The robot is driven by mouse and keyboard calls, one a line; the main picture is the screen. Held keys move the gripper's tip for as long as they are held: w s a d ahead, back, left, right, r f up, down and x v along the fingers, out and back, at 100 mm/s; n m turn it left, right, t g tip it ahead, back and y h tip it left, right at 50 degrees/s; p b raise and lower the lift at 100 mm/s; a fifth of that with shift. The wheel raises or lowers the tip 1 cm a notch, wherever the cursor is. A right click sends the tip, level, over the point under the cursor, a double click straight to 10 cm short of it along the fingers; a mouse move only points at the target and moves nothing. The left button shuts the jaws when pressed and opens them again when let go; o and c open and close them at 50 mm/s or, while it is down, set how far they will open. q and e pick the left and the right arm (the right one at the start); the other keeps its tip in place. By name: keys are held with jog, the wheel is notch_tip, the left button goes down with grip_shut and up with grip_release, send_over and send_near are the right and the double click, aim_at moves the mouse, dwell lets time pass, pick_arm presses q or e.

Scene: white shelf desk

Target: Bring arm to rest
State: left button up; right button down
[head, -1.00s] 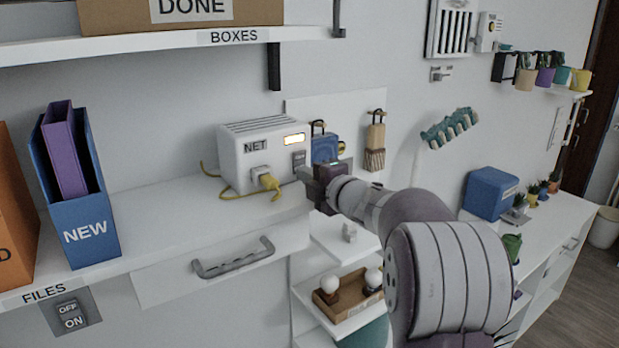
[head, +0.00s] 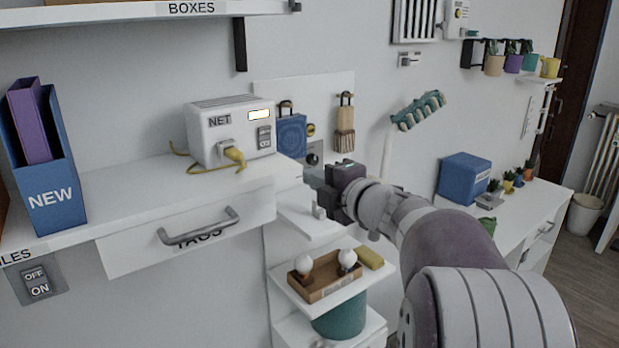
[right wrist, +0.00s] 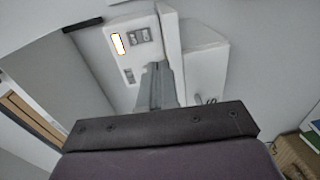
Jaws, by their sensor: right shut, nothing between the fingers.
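My right arm comes in from the lower right of the head view. Its dark gripper (head: 312,178) is shut and empty, in the air to the right of and below the white NET box (head: 206,136). In the right wrist view the grey fingers (right wrist: 157,88) are together. They point towards a white box with a lit display (right wrist: 118,43) and switches, with no object between them. My left gripper is not in view.
The NET box has a yellow cable (head: 234,156) and stands on the white desk shelf (head: 120,190). A drawer handle (head: 198,228) juts out below. Lower right are small shelves with a wooden tray (head: 325,289) of bulbs. A blue box (head: 464,178) stands farther right.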

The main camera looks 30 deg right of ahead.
jog(key=d+f+m+g+h, duration=0.2)
jog(key=d+f+m+h, duration=0.3)
jog(key=m, duration=0.3)
jog(key=s+a+f+m+g, duration=0.1)
jog(key=s+f+m+g, duration=0.15)
jog(key=f, duration=0.25)
jog(key=s+f+m+g+h, duration=0.1)
jog(key=s+f+m+g, duration=0.1)
jog(key=f+m, duration=0.25)
jog(key=s+a+f+m+g, duration=0.1)
jog(key=s+f+m+g, duration=0.1)
jog(key=f, duration=0.4)
jog(key=s+a+f+g+y, duration=0.1)
jog(key=s+a+f+g, duration=0.1)
jog(key=s+a+f, duration=0.2)
jog(key=s+a+f+m+g+y, duration=0.1)
jog(key=s+a+f+g+y, duration=0.1)
jog(key=a, duration=0.7)
jog(key=s+a+f+g+y, duration=0.1)
jog(key=s+a+f+g, duration=0.2)
jog(key=s+a+f, duration=0.2)
jog(key=shift+s+a+f+m+y+b, duration=0.3)
jog(key=shift+a+f+m+b, duration=0.1)
jog(key=shift+a+f, duration=0.5)
